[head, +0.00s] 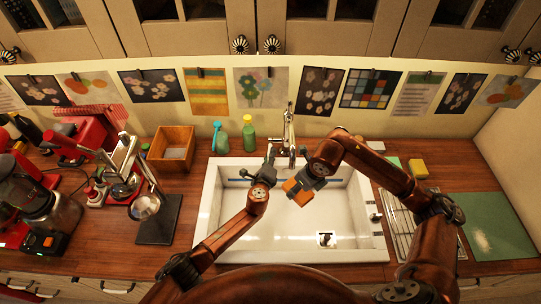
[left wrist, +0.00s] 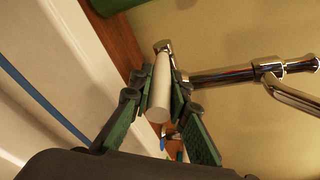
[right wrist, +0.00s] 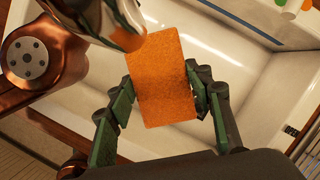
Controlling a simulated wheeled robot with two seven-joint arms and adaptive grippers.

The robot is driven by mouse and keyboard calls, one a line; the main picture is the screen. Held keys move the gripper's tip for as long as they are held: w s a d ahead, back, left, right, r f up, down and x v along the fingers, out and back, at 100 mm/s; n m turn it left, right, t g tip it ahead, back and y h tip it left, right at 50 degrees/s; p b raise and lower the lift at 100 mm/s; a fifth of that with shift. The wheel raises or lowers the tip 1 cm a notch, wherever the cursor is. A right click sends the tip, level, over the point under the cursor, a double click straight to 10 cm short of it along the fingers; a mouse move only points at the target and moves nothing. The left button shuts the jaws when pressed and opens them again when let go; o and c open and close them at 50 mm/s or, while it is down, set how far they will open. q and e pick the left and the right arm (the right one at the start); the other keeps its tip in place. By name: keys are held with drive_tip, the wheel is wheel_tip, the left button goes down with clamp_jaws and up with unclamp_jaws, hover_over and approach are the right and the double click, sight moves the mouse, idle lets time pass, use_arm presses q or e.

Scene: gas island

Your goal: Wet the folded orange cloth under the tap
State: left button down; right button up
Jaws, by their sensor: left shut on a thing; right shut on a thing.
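The folded orange cloth (head: 298,192) is over the white sink, held in my right gripper (head: 308,181). In the right wrist view the cloth (right wrist: 163,80) stands between the two green-padded fingers, and the chrome tap end (right wrist: 122,22) is right beside its upper left edge. The chrome tap (head: 290,137) rises at the back of the sink. My left gripper (head: 267,174) is beside the tap. In the left wrist view its fingers (left wrist: 160,95) are closed on a pale round handle (left wrist: 160,92) joined to the chrome tap (left wrist: 225,74). I see no clear water stream.
The sink (head: 232,225) is empty around the drain (head: 325,239). A green bottle (head: 248,133) and a blue-topped spray bottle (head: 220,138) stand behind it. A yellow sponge (head: 418,168) and a metal drying rack (head: 412,228) are at right; a wooden box (head: 171,148) is at left.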

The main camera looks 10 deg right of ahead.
use_arm(q)
drive_tip(key=shift+w+r+g+y, duration=0.25)
drive_tip(key=shift+r+g+y, duration=0.05)
drive_tip(key=shift+r+g, duration=0.45)
drive_tip(key=shift+r, duration=0.15)
drive_tip(key=c, duration=1.8)
unclamp_jaws()
drive_tip(key=shift+s, duration=0.2)
drive_tip(key=v, duration=1.1)
drive_tip(key=shift+s+a+r, duration=0.1)
drive_tip(key=shift+s+r, duration=0.1)
drive_tip(key=shift+r, duration=0.05)
